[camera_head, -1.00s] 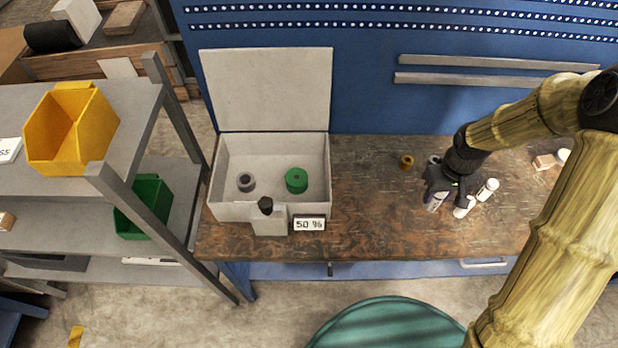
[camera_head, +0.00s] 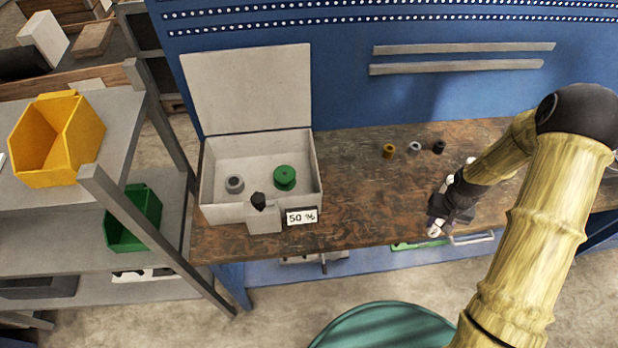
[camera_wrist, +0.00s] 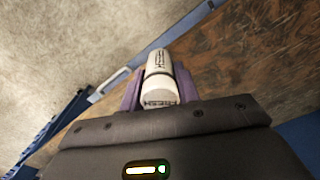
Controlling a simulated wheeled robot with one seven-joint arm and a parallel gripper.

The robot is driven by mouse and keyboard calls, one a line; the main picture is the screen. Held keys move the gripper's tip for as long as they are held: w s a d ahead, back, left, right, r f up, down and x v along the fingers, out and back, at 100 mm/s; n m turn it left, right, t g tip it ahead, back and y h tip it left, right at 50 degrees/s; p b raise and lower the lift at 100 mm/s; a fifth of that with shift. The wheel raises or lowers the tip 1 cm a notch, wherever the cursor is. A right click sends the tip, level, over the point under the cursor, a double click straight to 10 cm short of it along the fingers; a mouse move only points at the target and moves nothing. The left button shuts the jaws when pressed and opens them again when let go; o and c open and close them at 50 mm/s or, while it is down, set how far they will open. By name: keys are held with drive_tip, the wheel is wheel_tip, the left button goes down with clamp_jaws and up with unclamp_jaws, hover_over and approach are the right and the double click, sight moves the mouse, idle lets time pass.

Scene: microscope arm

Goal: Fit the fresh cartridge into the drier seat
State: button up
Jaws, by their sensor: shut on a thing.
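My gripper (camera_head: 437,226) is shut on a white cartridge (camera_wrist: 158,80) near the bench's front edge. In the wrist view, the cartridge lies between the purple fingers, and its side and near end read "FRESH". In the head view only a small white end of it (camera_head: 434,231) shows. Far to the left, an open pale box (camera_head: 210,208) holds a grey ring-shaped piece (camera_head: 234,184) and a green round piece (camera_head: 285,178). I cannot tell for certain which is the seat. A "50 %" display (camera_head: 301,217) and a black knob (camera_head: 258,201) are at the box's front.
Brown (camera_head: 389,151), grey (camera_head: 415,147) and black (camera_head: 438,147) small rings stand at the back of the wooden bench (camera_head: 350,205). The box lid (camera_head: 248,88) stands open. A grey shelf (camera_head: 125,160) is left of the bench. The bench between box and gripper is clear.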

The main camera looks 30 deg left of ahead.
drive_tip(key=d+f+m+b, duration=0.1)
drive_tip(key=d+f+b, duration=0.2)
drive_tip(key=f+b, duration=0.4)
wheel_tip(320, 180, down, 4)
drive_tip(key=shift+d+f+m, duration=0.1)
drive_tip(key=shift+d+m, duration=0.1)
drive_tip(key=shift+m, duration=0.2)
drive_tip(key=shift+s, duration=0.1)
drive_tip(key=shift+d, duration=0.1)
